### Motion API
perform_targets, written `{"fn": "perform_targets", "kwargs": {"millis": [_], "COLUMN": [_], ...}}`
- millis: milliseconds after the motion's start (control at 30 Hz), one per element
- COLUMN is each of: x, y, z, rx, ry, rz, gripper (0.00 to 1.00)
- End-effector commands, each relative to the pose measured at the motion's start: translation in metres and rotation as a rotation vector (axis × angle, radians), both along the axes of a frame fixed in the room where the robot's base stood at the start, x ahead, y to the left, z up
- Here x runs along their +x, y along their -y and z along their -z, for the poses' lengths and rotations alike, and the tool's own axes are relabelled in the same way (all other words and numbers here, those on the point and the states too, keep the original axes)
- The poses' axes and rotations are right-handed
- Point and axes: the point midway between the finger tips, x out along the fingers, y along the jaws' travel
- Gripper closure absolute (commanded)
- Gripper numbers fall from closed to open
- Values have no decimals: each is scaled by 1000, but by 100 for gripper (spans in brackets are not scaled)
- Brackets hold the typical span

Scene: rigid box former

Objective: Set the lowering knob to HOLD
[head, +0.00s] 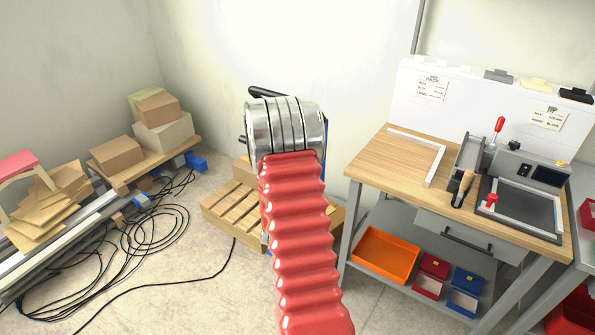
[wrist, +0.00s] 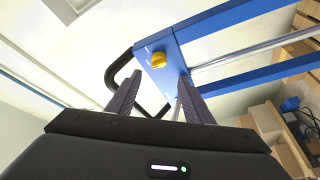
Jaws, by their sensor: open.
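The yellow knob (wrist: 158,60) sits on the face of a blue panel (wrist: 160,79) in the wrist view. Small pale marks are on the panel near the knob, but I cannot read them or tell which setting the knob points to. My gripper (wrist: 160,77) is open, its two dark ribbed fingers pointing up toward the panel. The knob appears between and just beyond the fingertips, with no visible contact. In the head view my red ribbed arm hides the knob, and I cannot make out the gripper's fingers.
A black curved handle (wrist: 113,72) stands left of the panel, close to the left finger. Blue rails (wrist: 235,32) run off to the right. In the head view, a wooden workbench (head: 385,162) is at right, a wooden pallet (head: 225,214) behind my arm, and cables (head: 150,228) on the left floor.

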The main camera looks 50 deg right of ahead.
Motion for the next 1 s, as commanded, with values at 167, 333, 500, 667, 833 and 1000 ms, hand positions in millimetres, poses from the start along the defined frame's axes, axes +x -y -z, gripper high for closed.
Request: {"fn": "perform_targets", "kwargs": {"millis": [167, 333, 500, 667, 833, 1000], "x": [-8, -10, -10, -10, -10, -9], "y": [-17, -21, -20, -20, -20, -20], "z": [3, 4, 4, 4, 4, 8], "rx": [0, 0, 0, 0, 0, 33], "ry": [0, 0, 0, 0, 0, 25], "rz": [0, 0, 0, 0, 0, -6], "gripper": [53, 53, 53, 53, 53, 53]}}
